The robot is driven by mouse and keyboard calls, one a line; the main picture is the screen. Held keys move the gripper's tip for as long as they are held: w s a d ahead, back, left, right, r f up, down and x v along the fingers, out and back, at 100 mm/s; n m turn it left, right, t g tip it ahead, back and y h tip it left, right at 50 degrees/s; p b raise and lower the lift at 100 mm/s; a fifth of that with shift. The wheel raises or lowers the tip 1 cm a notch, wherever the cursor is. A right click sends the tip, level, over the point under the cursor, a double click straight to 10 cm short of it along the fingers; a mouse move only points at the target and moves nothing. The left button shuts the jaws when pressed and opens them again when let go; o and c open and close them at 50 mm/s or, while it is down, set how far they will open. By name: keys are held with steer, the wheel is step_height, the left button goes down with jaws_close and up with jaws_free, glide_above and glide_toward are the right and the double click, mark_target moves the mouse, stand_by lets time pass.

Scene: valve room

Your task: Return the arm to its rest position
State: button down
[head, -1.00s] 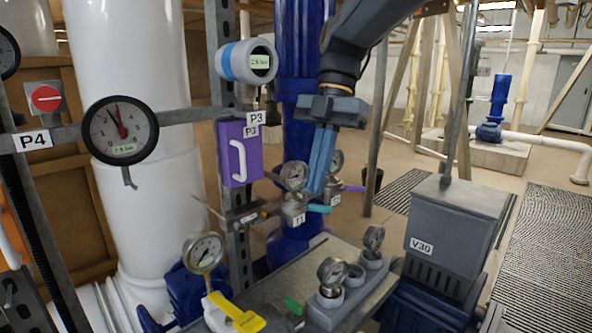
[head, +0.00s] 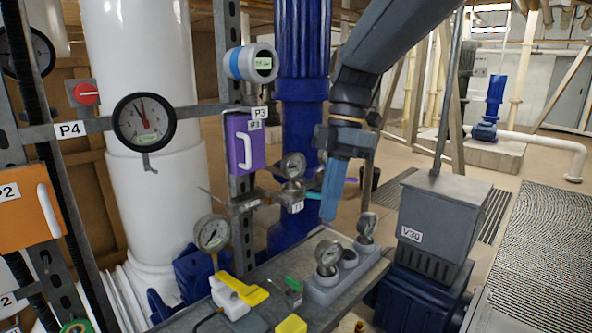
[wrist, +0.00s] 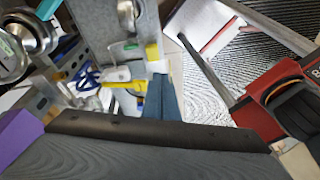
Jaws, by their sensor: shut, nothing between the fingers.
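My gripper (head: 329,214) hangs from my dark arm at the middle right of the head view, its blue fingers pointing down. The fingers are together with nothing between them. They are in front of the blue column and above the grey bench, apart from the gauges on it. In the wrist view the blue fingers (wrist: 163,100) show near the middle, and a dark part fills the bottom.
Gauges (head: 328,252) stand in a grey holder on the bench (head: 262,286), below my gripper. The grey V30 box (head: 437,215) is to the right. A purple P3 box (head: 243,145) and a small gauge (head: 293,165) are to the left.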

steer(key=s+d+f+m+t+h, duration=0.15)
steer(key=s+d+f+m, duration=0.4)
steer(key=f+m, duration=0.55)
steer(key=s+d+f+m+t+h, duration=0.15)
steer(key=s+d+f+m, duration=0.35)
steer(key=d+f+m, duration=0.5)
steer(key=w+a+r+n+t+y+b, duration=0.25)
steer(key=w+a+r+n+b, duration=0.2)
steer(key=w+a+r, duration=0.55)
steer(key=w+a+r+n+t+y+b, duration=0.1)
steer(key=w+a+r+n+t+b, duration=0.35)
steer(key=r, duration=0.95)
steer(key=w+a+f+n+g+p, duration=0.1)
steer(key=w+f+p, duration=0.3)
steer(key=w+f, duration=0.4)
steer(key=shift+w+n, duration=0.4)
steer(key=shift+w, duration=0.6)
steer(key=shift+w, duration=0.15)
